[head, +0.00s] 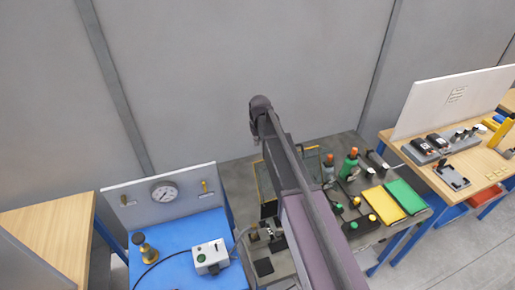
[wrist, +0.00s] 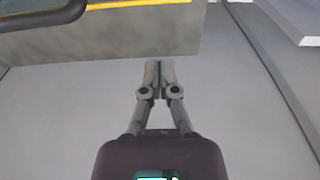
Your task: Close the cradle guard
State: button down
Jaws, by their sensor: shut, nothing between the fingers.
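My gripper (wrist: 160,66) is shut and empty in the wrist view, its two fingertips together. A yellow bar (wrist: 140,3) crosses the top left of that view, beside a dark rounded part (wrist: 40,14). In the head view a yellow-edged frame (head: 262,181) stands at the back of the middle bench, partly behind my arm. It may be the cradle guard, but I cannot tell its position. My gripper is hidden in the head view.
The middle bench (head: 285,262) holds orange-topped and green-topped parts, a yellow tray (head: 383,205) and a green tray (head: 406,197). A blue bench (head: 180,268) with a gauge (head: 164,192) and a white box (head: 209,257) stands left. A wooden bench (head: 470,178) stands right.

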jog(key=shift+w+f+b, duration=0.55)
jog(key=shift+f+b, duration=4.15)
jog(key=shift+f, duration=0.15)
jog(key=shift+s+d+r+p, duration=0.2)
jog(key=shift+s+r+p, duration=0.35)
jog(key=shift+s, duration=0.3)
jog(key=shift+s+d+r+p, duration=0.15)
jog(key=shift+s+r+p, duration=0.4)
jog(key=shift+s, duration=0.25)
jog(key=shift+s+r, duration=0.1)
